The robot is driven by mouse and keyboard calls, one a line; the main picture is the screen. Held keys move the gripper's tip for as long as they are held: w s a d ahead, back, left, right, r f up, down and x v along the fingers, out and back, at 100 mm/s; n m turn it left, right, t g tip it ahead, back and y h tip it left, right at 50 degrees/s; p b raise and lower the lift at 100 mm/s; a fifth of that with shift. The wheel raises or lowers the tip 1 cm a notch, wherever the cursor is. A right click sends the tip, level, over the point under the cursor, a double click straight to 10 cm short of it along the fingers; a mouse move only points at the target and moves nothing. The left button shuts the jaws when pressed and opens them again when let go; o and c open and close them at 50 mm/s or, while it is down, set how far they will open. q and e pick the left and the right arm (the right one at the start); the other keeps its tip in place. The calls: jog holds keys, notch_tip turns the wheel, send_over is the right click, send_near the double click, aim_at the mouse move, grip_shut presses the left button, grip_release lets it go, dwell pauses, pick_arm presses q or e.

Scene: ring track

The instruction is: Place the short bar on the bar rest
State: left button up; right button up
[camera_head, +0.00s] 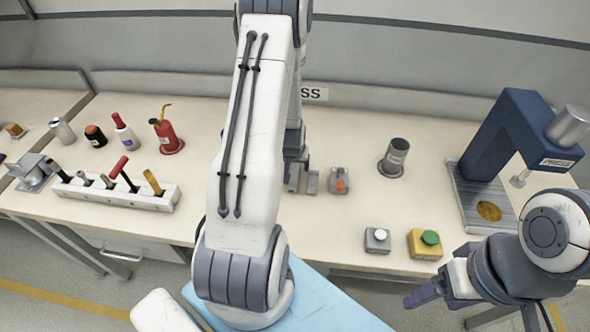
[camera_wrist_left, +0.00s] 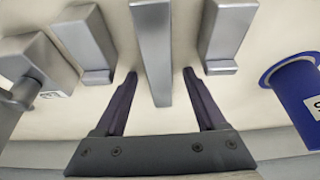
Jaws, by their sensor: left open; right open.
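In the left wrist view a narrow grey bar (camera_wrist_left: 152,45), which looks like the short bar, runs between the spread fingers of my left gripper (camera_wrist_left: 159,74), with gaps on both sides. Grey blocks with a stepped end stand on either side of it, one at left (camera_wrist_left: 88,45) and one at right (camera_wrist_left: 228,35). They look like parts of the bar rest, but I cannot tell for sure. In the head view my left arm hides most of this spot; a grey block (camera_head: 313,182) shows beside it. My right gripper (camera_head: 412,299) is open and empty at the table's front edge.
A blue cylinder (camera_wrist_left: 292,85) stands right of the blocks, and a grey fixture (camera_wrist_left: 35,65) left. A dark cup (camera_head: 395,155), button boxes (camera_head: 377,240) (camera_head: 424,244) and a blue press (camera_head: 505,135) stand right. A tool rack (camera_head: 115,193) and bottles stand left.

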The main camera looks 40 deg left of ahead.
pick_arm(q)
grip_shut()
jog(key=shift+r, duration=0.15)
